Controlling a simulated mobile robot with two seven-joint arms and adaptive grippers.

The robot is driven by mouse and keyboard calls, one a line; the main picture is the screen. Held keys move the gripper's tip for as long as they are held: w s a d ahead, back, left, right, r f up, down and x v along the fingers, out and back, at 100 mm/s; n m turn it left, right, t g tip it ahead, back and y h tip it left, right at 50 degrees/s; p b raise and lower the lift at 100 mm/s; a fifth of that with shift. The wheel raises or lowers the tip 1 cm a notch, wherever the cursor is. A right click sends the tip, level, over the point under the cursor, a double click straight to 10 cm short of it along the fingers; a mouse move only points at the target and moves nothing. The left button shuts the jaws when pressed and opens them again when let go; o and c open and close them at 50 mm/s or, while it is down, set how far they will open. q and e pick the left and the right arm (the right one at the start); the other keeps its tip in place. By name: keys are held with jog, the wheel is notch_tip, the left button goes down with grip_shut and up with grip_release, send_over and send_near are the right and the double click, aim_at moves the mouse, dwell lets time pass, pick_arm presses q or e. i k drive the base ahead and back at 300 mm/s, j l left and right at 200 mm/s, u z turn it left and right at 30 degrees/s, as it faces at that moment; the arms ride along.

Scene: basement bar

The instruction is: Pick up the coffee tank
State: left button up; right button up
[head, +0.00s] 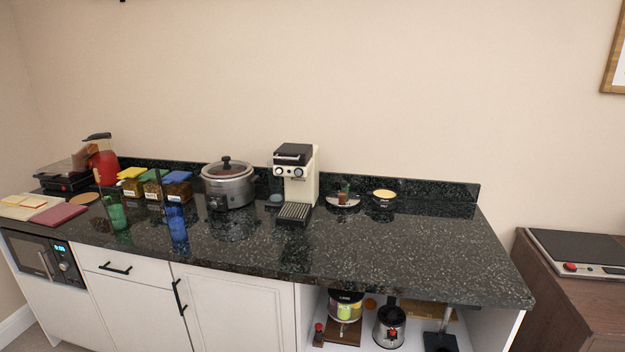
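A cream and black coffee machine (306,183) stands on the dark speckled countertop (360,245) near the back wall. Its drip tray (294,210) faces the front. A small dark, partly see-through container (276,188) shows at the machine's left side; I cannot tell for sure whether it is the coffee tank or whether it is attached. Neither of my grippers is in view.
A slow cooker (229,190) stands left of the machine. Jars with coloured lids (152,186), a green glass (116,213) and a blue glass (177,226) are further left. Right of the machine are a small plate (330,201) and bowl (384,201). The counter's front right is clear.

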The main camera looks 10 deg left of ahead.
aim_at(275, 182)
jog(key=j+z, duration=0.3)
jog(key=j, duration=0.2)
jog(key=j+z, duration=0.3)
jog(key=j, duration=0.2)
jog(key=j+z, duration=0.15)
jog(key=j, duration=0.95)
jog(key=k, duration=0.05)
